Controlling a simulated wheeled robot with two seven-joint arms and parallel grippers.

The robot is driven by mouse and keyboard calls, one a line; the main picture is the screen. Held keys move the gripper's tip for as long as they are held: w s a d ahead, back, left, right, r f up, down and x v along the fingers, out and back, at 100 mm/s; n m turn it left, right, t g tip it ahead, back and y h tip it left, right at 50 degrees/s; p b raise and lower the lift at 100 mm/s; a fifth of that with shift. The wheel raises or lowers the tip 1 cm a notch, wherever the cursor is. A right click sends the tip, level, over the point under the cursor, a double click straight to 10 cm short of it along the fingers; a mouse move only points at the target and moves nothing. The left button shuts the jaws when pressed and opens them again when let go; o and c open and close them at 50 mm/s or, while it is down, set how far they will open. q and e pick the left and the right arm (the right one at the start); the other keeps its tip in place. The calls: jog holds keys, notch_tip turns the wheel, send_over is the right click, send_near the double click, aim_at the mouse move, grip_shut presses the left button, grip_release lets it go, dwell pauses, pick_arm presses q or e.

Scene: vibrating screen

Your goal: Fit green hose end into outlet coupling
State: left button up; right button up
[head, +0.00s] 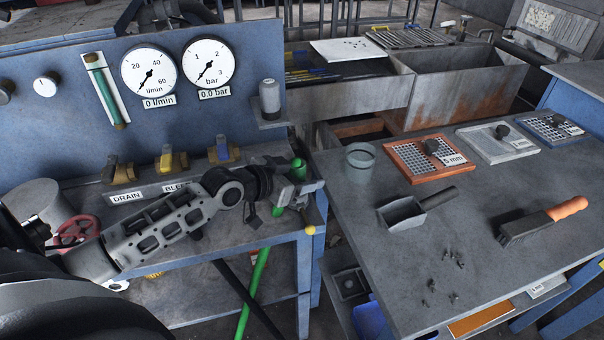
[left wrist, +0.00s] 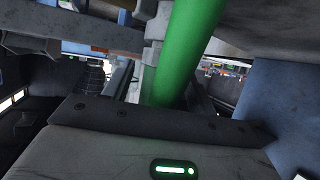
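My left gripper (head: 298,193) reaches over the front right corner of the blue bench, with its fingers around the green hose. The green hose end (head: 299,168) sticks up just above the fingers, and the hose hangs down below the bench edge. In the left wrist view the green hose (left wrist: 185,45) runs between the jaws, and the stepped jaw on its left appears to touch it. I cannot make out the outlet coupling; my gripper and arm cover part of the bench there. My right gripper is not in view.
Two gauges (head: 149,74) sit on the blue panel above several valves (head: 166,160). A grey bottle (head: 269,97) stands on a small shelf near the gripper. The right table (head: 470,240) holds a scoop (head: 404,212), a brush (head: 540,220), a cup (head: 360,163) and sieves. A gap separates bench and table.

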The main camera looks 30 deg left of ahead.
pick_arm(q)
jog(key=p+v, duration=0.1)
jog(key=v, duration=1.5)
jog(key=shift+p, duration=0.35)
jog(key=shift+f, duration=0.1)
